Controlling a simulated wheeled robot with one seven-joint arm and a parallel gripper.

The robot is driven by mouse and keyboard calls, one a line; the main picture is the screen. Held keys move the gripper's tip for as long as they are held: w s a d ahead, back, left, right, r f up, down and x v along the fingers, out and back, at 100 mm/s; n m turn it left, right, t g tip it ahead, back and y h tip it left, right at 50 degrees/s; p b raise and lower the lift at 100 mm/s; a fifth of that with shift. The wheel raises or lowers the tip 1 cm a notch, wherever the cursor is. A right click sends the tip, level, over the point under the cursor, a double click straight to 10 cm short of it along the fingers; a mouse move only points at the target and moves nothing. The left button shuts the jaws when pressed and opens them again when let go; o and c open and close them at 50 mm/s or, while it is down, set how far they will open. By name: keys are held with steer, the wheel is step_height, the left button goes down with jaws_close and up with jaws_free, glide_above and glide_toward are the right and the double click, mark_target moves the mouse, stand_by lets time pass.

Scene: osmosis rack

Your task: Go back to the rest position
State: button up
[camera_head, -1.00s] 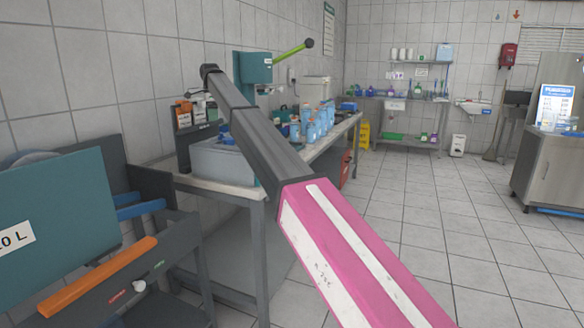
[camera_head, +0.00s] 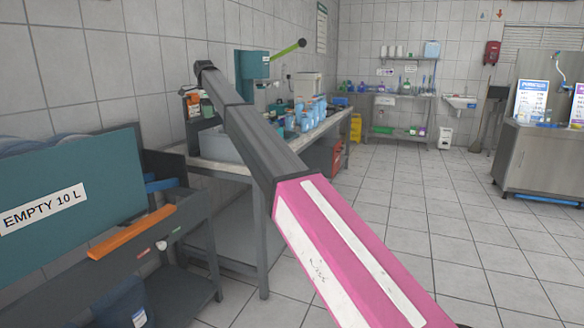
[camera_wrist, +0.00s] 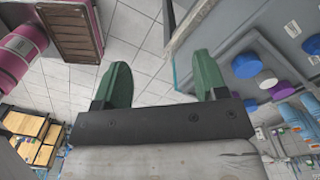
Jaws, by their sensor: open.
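My gripper (camera_wrist: 161,85) shows in the wrist view with its two green fingers spread apart and nothing between them. Grey floor tiles show beyond the fingertips. In the head view my pink and dark grey arm reaches from the lower right up toward the upper left. The gripper itself cannot be made out in the head view.
A rack with a teal panel marked "EMPTY 10 L" (camera_head: 75,195) stands at the left. A workbench (camera_head: 225,168) with several blue bottles (camera_head: 310,112) lies behind my arm. A steel cabinet (camera_head: 535,160) stands at the right. The tiled floor (camera_head: 420,215) between is clear.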

steer(key=s+d+f+n, duration=0.2)
steer(key=s+d+f, duration=0.2)
steer(key=d+f, duration=0.7)
steer(key=s+d+f+n, duration=0.2)
steer(key=s+d+f, duration=0.2)
steer(key=d+f, duration=0.75)
steer(key=s+d+f+n, duration=0.35)
steer(key=d+f, duration=0.55)
steer(key=f, duration=0.4)
steer(key=s+d+f+n, duration=0.2)
steer(key=s+d+f, duration=0.4)
steer(key=s, duration=0.4)
steer(key=s+d+f+n, duration=0.2)
steer(key=s+d+f, duration=0.4)
steer(key=s+d, duration=0.3)
steer(key=s+d+f+n, duration=0.3)
steer(key=s+d+f, duration=0.4)
steer(key=s, duration=0.4)
steer(key=shift+d, duration=0.7)
